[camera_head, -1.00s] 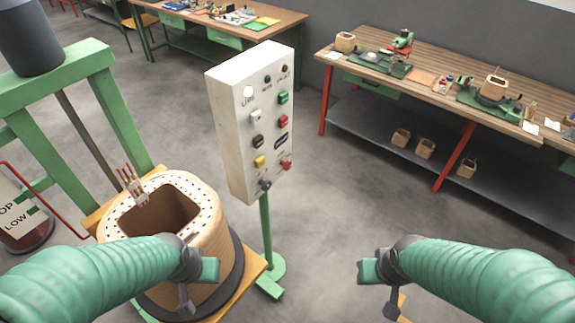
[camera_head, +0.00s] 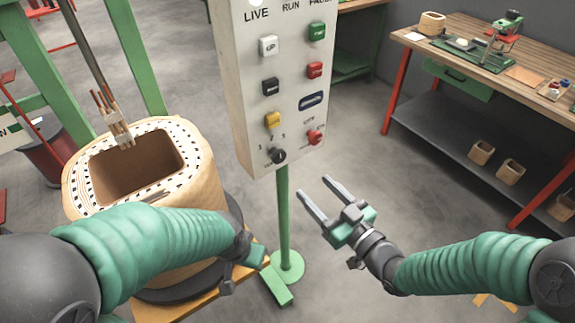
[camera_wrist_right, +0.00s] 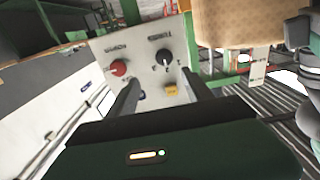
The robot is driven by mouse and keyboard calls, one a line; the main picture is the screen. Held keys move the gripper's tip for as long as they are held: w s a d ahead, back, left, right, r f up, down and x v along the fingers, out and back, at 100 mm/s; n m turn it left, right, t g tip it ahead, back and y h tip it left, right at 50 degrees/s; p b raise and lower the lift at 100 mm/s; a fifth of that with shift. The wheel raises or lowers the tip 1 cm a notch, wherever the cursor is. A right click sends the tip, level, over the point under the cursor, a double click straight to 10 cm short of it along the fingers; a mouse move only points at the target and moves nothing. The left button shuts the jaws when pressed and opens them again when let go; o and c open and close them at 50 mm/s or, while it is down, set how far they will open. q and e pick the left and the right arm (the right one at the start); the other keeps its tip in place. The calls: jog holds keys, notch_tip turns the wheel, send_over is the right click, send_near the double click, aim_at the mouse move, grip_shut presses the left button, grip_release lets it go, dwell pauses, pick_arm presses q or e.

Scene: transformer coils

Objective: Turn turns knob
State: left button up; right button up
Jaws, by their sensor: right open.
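The white control panel (camera_head: 262,95) stands on a green post at the centre of the head view. The black turns knob (camera_head: 278,156) is at its lower edge, with small marks around it. In the right wrist view the same knob (camera_wrist_right: 165,57) shows ahead, above and between the fingers. My right gripper (camera_head: 322,192) is open and empty, below and to the right of the knob, apart from the panel. My left gripper (camera_head: 258,262) is low beside the coil; its fingers are hard to make out.
A red knob (camera_head: 314,137) sits to the right of the turns knob, with a yellow button (camera_head: 272,120) above. A wooden coil (camera_head: 190,180) stands left of the panel. A workbench (camera_head: 500,60) is at the right. Floor between panel and bench is clear.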

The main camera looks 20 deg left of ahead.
aim_at(280, 161)
jog(key=x, duration=0.9)
jog(key=s+a+x, duration=0.1)
jog(key=x, duration=0.3)
jog(key=shift+a+f+b, duration=0.15)
jog(key=shift+f+b, duration=0.2)
jog(key=shift+b, duration=0.05)
jog(key=shift+w+r, duration=0.1)
jog(key=shift+w, duration=0.05)
jog(key=shift+d+r, duration=0.1)
jog(key=shift+d, duration=0.5)
jog(key=shift+a, duration=0.5)
jog(key=c, duration=0.7)
jog(key=shift+d, duration=0.1)
grip_shut()
jog(key=n+b, duration=0.4)
jog(key=shift+f, duration=0.4)
pick_arm(q)
notch_tip(280, 161, down, 10)
jog(key=a+b, duration=0.1)
jog(key=b, duration=0.4)
pick_arm(e)
jog(key=n, duration=0.5)
jog(key=shift+r, duration=0.1)
pick_arm(q)
jog(key=shift+a+f, duration=0.1)
